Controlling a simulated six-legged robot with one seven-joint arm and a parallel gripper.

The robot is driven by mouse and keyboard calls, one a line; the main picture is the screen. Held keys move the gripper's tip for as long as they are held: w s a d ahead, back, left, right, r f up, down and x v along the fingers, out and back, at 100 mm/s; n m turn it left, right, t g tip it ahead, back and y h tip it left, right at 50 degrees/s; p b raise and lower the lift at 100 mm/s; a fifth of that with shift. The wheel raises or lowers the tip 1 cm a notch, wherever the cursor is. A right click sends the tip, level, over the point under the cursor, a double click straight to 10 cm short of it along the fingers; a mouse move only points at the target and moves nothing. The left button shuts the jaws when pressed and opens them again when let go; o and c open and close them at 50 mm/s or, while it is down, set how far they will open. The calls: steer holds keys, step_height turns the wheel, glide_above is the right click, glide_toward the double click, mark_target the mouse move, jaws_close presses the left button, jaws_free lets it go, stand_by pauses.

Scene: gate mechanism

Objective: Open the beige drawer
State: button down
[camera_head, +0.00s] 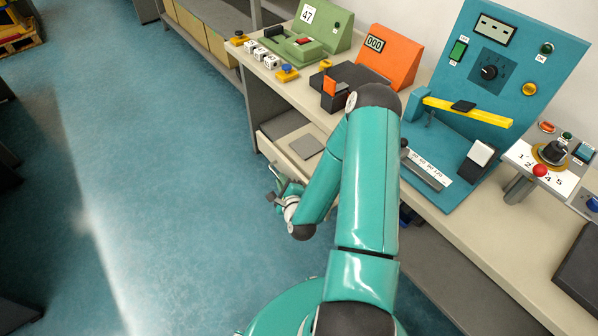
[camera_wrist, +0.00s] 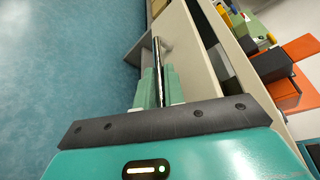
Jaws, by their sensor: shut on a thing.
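The beige drawer (camera_head: 272,138) sits below the tabletop, left of my arm in the head view. It stands partly out, and a flat grey piece (camera_head: 306,147) shows inside it. Its beige front (camera_wrist: 187,48) fills the middle of the wrist view. A thin dark bar handle (camera_wrist: 157,56) runs along this front. My gripper (camera_head: 277,184) is low in front of the drawer. In the wrist view its teal fingers (camera_wrist: 155,88) are shut on the handle. My forearm hides part of the drawer in the head view.
The long table carries a green box (camera_head: 325,25), an orange counter box (camera_head: 391,55), a teal panel (camera_head: 520,50) with a yellow lever (camera_head: 468,111), and a control board (camera_head: 540,185) with a red knob. Open blue floor (camera_head: 150,170) lies left of the drawer.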

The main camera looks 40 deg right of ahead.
steer(key=shift+a, duration=2.75)
steer(key=c, duration=1.5)
jaws_free()
steer(key=shift+s, duration=0.15)
